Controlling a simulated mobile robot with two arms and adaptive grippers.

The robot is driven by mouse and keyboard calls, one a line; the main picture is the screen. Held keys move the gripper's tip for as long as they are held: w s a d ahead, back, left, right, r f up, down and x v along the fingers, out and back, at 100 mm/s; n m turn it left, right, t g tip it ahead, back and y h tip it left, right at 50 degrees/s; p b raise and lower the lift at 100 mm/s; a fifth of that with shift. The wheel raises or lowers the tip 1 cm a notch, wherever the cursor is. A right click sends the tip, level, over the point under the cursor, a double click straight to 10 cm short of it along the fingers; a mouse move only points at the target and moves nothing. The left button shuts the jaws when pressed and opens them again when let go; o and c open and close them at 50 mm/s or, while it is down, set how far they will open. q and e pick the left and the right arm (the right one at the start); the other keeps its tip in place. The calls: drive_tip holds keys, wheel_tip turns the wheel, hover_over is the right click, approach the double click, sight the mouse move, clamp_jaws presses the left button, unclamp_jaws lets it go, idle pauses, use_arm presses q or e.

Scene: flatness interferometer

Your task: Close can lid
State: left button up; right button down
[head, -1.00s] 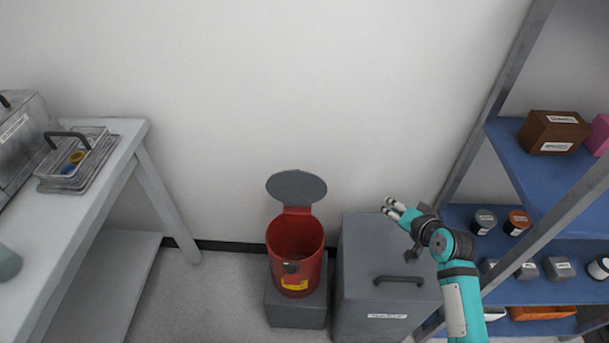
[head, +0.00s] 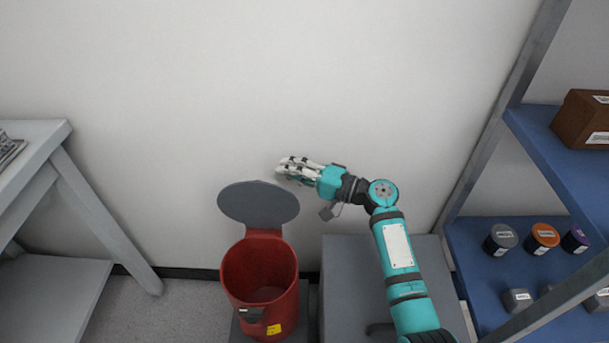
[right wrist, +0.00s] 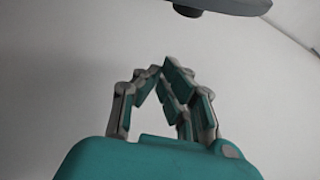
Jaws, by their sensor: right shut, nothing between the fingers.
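The red can (head: 262,270) stands with its mouth open in the lower middle of the head view. Its round grey lid (head: 258,203) is swung up behind the mouth, toward the wall. My right gripper (head: 284,168) is shut and empty, pointing left, just above and right of the lid in the picture. I see no clear contact between them. In the right wrist view the shut fingers (right wrist: 165,75) show against the wall, and a grey edge, likely the lid (right wrist: 225,5), shows at the top. My left gripper is not in view.
A grey cabinet (head: 345,285) stands right of the can, under my right arm. A blue shelf unit (head: 470,240) with small labelled containers is at the right. A grey table (head: 40,150) is at the left. The wall (head: 300,80) is close behind the lid.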

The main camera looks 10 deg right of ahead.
sight(260, 201)
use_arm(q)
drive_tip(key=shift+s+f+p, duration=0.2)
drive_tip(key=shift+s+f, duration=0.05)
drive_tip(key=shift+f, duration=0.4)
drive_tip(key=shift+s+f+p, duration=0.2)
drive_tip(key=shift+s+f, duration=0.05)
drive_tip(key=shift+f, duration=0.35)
use_arm(e)
drive_tip(key=a, duration=0.1)
drive_tip(key=s+a, duration=0.2)
drive_tip(key=shift+a+f, duration=0.15)
drive_tip(key=shift+a, duration=0.25)
